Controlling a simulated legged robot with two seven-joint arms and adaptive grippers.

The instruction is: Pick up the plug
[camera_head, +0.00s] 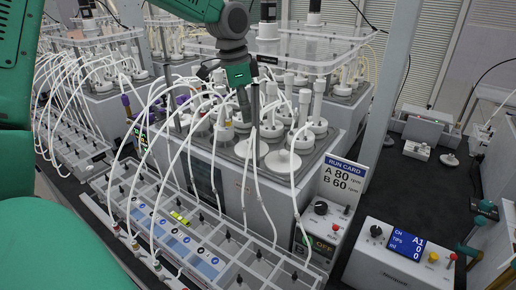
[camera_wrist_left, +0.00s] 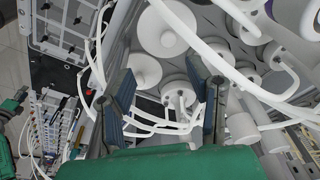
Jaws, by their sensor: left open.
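My left gripper (camera_head: 228,98) hangs over the near reactor block's lid, its fingers pointing down among white tubes. In the left wrist view its two dark fingers (camera_wrist_left: 160,75) are apart. White tubes and a white fitting (camera_wrist_left: 178,95) show in and beyond the gap, with nothing clearly held. White round caps stand on the lid; a flat one (camera_head: 283,161) lies at its front, and a large disc (camera_wrist_left: 168,27) shows in the wrist view. I cannot tell which white piece is the plug. My right gripper cannot be made out.
A long tray (camera_head: 190,225) of valves and tubes runs along the front. A run card (camera_head: 341,178) reads A 80, B 60. A control box (camera_head: 398,258) stands front right. Clear covers (camera_head: 318,48) and more reactors stand behind. Looping tubes crowd the gripper. The dark bench has room at right.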

